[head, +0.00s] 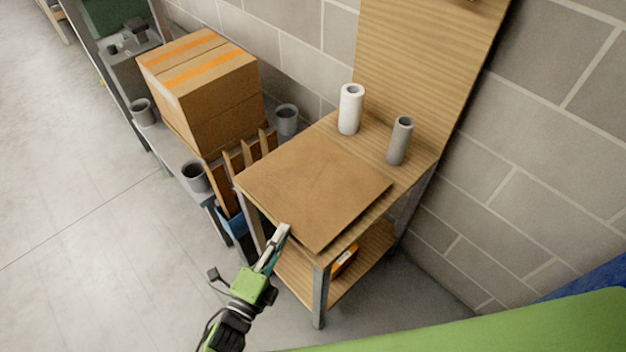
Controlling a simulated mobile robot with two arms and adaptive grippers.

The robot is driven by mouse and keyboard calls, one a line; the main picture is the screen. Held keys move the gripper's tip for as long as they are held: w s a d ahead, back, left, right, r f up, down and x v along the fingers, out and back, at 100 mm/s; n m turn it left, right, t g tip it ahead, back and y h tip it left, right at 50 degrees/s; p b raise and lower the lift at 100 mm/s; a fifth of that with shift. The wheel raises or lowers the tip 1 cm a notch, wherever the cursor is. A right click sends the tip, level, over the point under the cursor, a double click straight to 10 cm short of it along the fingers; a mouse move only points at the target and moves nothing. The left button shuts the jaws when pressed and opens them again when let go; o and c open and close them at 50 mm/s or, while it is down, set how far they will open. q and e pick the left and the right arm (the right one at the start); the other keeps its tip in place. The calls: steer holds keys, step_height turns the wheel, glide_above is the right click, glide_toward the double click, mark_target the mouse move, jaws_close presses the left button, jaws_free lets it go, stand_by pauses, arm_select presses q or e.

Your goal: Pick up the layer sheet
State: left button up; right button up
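The layer sheet is most likely the flat brown square sheet (315,188) lying on the wooden workbench (372,160). Its near corner and left edge reach to the bench's front edge. My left gripper (283,232) is at the near-left edge of the sheet, its fingertips overlapping that edge in the picture. I cannot tell whether the fingers touch the sheet, or whether they are open or shut. My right gripper is not in view.
A white roll (350,109) and a grey roll (399,141) stand behind the sheet. Left of the bench, a large taped carton (205,90), upright brown dividers (232,165) and grey cups (194,178) crowd a lower rack. A block wall closes the back; floor at left is clear.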

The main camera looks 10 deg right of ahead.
mark_target(289, 218)
arm_select(q)
steer(key=x, duration=0.4)
steer(key=shift+w+a+r+p, duration=0.1)
steer(key=shift+a+r+p, duration=0.1)
steer(key=shift+p, duration=0.2)
steer(key=shift+w+d+f, duration=0.1)
steer(key=shift+w+d, duration=0.2)
steer(key=shift+w, duration=0.15)
jaws_close()
